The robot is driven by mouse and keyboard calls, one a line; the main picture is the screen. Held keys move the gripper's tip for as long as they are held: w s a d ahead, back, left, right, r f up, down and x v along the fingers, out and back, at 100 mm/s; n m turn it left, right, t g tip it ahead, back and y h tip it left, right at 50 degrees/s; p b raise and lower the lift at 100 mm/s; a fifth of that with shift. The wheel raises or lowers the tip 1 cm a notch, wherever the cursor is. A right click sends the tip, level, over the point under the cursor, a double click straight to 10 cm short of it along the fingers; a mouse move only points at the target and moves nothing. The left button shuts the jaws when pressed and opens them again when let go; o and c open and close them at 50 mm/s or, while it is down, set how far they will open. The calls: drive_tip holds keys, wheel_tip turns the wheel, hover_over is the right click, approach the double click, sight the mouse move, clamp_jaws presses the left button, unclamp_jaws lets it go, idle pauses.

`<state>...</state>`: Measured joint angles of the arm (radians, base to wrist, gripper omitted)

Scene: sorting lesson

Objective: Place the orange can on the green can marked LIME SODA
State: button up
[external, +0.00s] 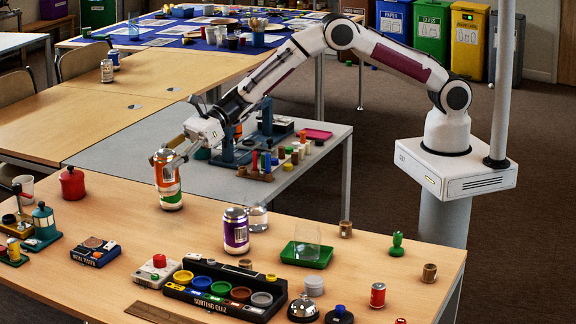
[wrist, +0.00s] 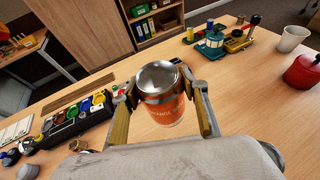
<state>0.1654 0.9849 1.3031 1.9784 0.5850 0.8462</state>
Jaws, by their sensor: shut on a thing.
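The orange can (external: 165,173) has a silver top and is between the fingers of my gripper (external: 168,157). In the wrist view the orange can (wrist: 163,110) stands close to upright, with a finger at each side. My gripper (wrist: 162,97) is shut on it. Directly below the orange can in the external view is the green can (external: 171,197); only its lower green and white part and silver base show. Its upper part and lettering are hidden by the orange can. I cannot tell whether the two cans touch or are apart.
A purple can (external: 236,232) and a clear glass (external: 257,217) stand to the right. A red pot (external: 72,183) is at the left. The sorting quiz box (external: 222,294) and green tray (external: 306,256) are in front. Bare tabletop lies around the green can.

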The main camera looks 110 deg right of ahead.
drive_tip(key=s+d+r+m+h, duration=0.1)
drive_tip(key=d+r, duration=0.3)
drive_tip(key=d, duration=0.4)
drive_tip(key=s+d+r+m+h, duration=0.1)
drive_tip(key=s+d+r, duration=0.1)
drive_tip(key=d+r, duration=0.3)
drive_tip(key=d, duration=0.4)
drive_tip(key=shift+s+t, duration=0.2)
drive_tip(key=shift+t, duration=0.2)
wheel_tip(320, 180, down, 6)
drive_tip(key=shift+f, duration=0.15)
drive_tip(key=shift+f, duration=1.8)
drive_tip(key=shift+f, duration=0.1)
